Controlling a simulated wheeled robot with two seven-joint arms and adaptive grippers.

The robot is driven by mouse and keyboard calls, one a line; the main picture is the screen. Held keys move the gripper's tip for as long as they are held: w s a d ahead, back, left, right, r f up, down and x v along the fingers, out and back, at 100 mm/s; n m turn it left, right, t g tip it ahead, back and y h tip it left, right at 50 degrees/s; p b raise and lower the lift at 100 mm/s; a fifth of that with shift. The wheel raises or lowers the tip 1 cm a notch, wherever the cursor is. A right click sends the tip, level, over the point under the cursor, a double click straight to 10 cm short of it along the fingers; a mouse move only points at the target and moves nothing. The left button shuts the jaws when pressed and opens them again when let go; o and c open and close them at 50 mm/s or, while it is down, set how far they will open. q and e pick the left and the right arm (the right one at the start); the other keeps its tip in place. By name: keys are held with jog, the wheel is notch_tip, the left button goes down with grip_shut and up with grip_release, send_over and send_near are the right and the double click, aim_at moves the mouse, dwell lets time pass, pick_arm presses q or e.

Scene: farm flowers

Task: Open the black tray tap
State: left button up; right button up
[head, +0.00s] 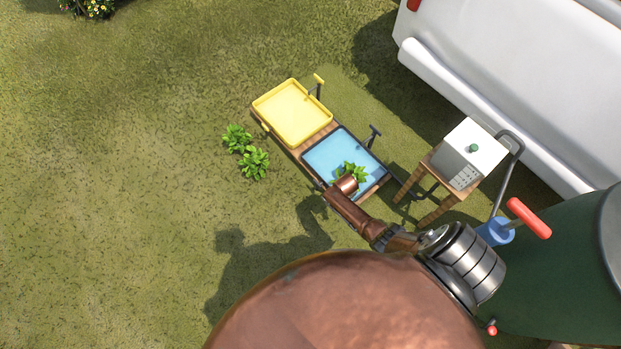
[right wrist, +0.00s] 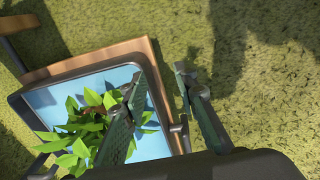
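The black-rimmed tray (head: 313,163) with a blue inside sits on a wooden base in the head view. A dark upright fixture (head: 373,134) stands at its far right side. In the right wrist view, the tray's rim (right wrist: 75,67) shows, and a small dark tap-like fitting (right wrist: 181,128) sticks out from its right side, partly behind a finger. My right gripper (right wrist: 158,80) is open and empty above the tray's edge, its fingers on either side of that fitting in the picture; contact is not visible. In the head view my right arm covers the tray's near corner. My left gripper is out of view.
Leafy plants (head: 351,171) are in the black tray, and others (head: 254,163) on the grass. A yellow tray (head: 289,113) adjoins it. A white-topped box (head: 471,147) on a wooden stool, a green barrel (head: 560,270) and a white vehicle (head: 490,70) stand right.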

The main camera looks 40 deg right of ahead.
jog(key=w+b, duration=0.4)
jog(key=w, duration=0.5)
pick_arm(q)
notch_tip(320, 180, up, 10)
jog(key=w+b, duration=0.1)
jog(key=b, duration=0.1)
pick_arm(e)
notch_tip(320, 180, up, 4)
send_over(317, 183)
jog(key=shift+d+y, duration=0.1)
jog(key=shift+y, duration=0.3)
jog(key=shift+b, duration=0.3)
notch_tip(317, 183, down, 7)
jog(key=b, duration=0.4)
jog(key=shift+f+b, duration=0.2)
jog(key=shift+b, duration=0.1)
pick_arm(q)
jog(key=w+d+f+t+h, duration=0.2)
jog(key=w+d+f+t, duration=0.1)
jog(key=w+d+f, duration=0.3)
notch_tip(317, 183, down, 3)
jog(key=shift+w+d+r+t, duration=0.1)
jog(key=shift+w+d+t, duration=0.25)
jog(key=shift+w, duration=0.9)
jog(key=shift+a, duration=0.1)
pick_arm(e)
grip_shut()
